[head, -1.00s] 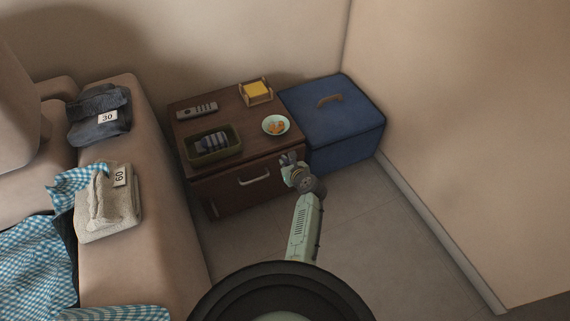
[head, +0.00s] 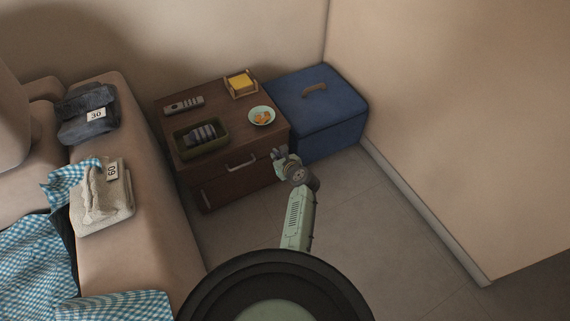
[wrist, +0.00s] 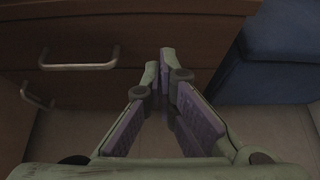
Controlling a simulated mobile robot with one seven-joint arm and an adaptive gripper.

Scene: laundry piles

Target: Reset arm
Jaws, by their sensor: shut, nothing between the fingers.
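My gripper (head: 281,156) is in front of the right part of the brown cabinet (head: 222,110) in the head view, near the blue box beside it. In the wrist view, the fingers of my gripper (wrist: 166,75) come together with nothing held between them. The cabinet's drawer front (wrist: 130,22) with a metal handle (wrist: 80,60) lies beyond the fingers. The fingers appear apart from the cabinet, over the floor.
The blue lidded box (head: 315,108) stands right of the cabinet. On the cabinet are a remote (head: 184,105), a green tray (head: 222,143), a plate of snacks (head: 262,116) and a yellow-filled holder (head: 241,84). A sofa with folded cloths (head: 90,115) is left. Floor (head: 365,215) is clear.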

